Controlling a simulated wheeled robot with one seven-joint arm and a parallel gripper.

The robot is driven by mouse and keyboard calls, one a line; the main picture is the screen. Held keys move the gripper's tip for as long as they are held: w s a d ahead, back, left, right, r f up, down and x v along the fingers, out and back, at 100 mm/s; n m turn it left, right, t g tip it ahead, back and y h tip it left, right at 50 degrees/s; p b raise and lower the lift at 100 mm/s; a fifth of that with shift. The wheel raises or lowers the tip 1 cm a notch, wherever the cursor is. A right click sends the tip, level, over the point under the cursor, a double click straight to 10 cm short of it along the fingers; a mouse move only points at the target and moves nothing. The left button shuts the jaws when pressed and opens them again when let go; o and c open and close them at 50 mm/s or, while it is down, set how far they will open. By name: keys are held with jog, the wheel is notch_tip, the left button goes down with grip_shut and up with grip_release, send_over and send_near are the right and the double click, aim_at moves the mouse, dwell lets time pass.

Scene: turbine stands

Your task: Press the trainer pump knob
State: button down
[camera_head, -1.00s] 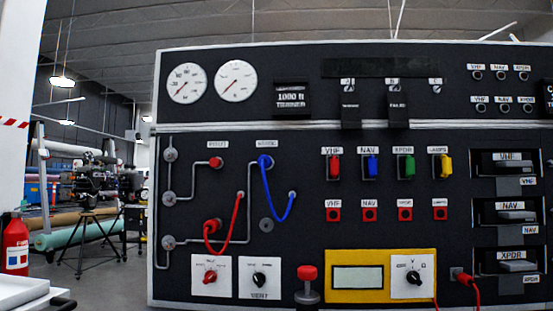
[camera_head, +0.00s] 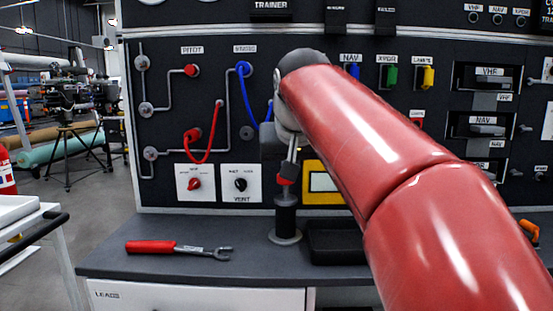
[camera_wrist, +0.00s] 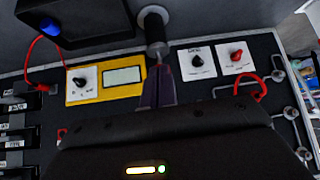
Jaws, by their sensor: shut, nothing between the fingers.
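The trainer pump is a dark upright post (camera_head: 285,212) on a round grey base, standing on the bench in front of the panel. Its red knob (camera_head: 286,181) shows at the top of the post in the head view. My gripper (camera_head: 289,163) is shut and empty, pointing down at the knob from directly above; its tips look very close to it, and I cannot tell whether they touch. In the wrist view my gripper's fingers (camera_wrist: 160,68) reach the top of the post (camera_wrist: 155,35) and largely hide the red knob.
A red-handled wrench (camera_head: 155,247) lies on the bench to the left. A black tray (camera_head: 335,243) stands close right of the pump. The yellow meter (camera_wrist: 100,92) is on the panel.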

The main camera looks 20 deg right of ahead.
jog(key=w+d+r+m+h+p, duration=0.1)
jog(key=w+d+r, duration=0.1)
jog(key=w+r, duration=0.4)
notch_tip(320, 180, up, 2)
jog(key=shift+r+t, duration=0.1)
jog(key=shift+t, duration=0.2)
jog(key=b+x, duration=0.1)
jog(key=x, duration=0.6)
jog(key=s+f+b+x, duration=0.1)
jog(key=x, duration=0.3)
jog(key=shift+w+a+f+b, duration=0.1)
jog(key=shift+a+f+b, duration=0.05)
jog(key=shift+f+b, duration=0.2)
jog(key=shift+f, duration=0.8)
jog(key=shift+f+b, duration=1.5)
jog(key=shift+f, duration=0.5)
